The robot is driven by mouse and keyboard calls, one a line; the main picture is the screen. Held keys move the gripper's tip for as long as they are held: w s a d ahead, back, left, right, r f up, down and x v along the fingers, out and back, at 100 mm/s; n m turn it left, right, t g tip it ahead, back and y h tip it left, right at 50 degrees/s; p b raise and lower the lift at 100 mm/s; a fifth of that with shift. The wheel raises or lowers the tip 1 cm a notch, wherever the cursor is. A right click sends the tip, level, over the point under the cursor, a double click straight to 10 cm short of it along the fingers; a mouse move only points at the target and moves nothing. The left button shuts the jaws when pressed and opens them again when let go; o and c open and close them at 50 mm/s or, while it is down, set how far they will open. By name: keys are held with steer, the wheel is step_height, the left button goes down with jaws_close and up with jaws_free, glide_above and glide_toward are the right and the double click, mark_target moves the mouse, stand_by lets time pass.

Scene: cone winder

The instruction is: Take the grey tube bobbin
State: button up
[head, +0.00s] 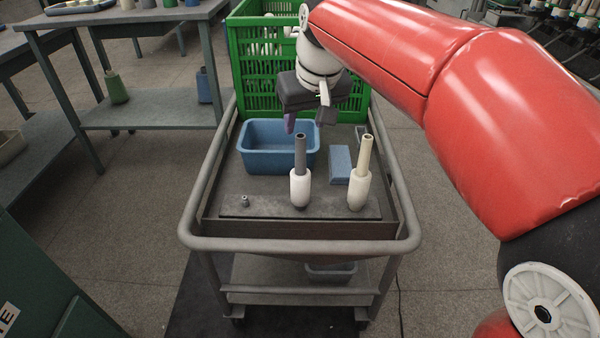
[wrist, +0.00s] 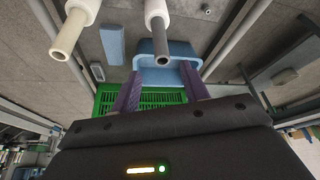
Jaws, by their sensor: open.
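The grey tube bobbin (head: 301,160) stands upright on a dark board on the cart. It has a dark grey tube above a white yarn body. A similar bobbin with a cream tube (head: 362,170) stands to its right. My gripper (head: 306,120) is open and empty, above and behind the grey tube bobbin in the head view. In the wrist view the purple fingers of my gripper (wrist: 163,92) are spread apart. There the grey tube bobbin (wrist: 160,35) is ahead of the fingers, apart from them, with the cream tube bobbin (wrist: 70,30) to its left.
A blue bin (head: 270,163) and a blue block (head: 340,161) lie behind the bobbins. A green crate (head: 250,72) stands at the cart's back. A small metal peg (head: 245,202) is at the board's left. The cart's rail (head: 300,244) surrounds the top.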

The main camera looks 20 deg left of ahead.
mark_target(301, 136)
steer(key=x, duration=0.7)
steer(key=shift+s+a+f, duration=0.1)
steer(key=shift+s+f, duration=0.05)
steer(key=shift+s, duration=0.1)
steer(key=shift+c, duration=0.4)
steer(key=c, duration=0.9)
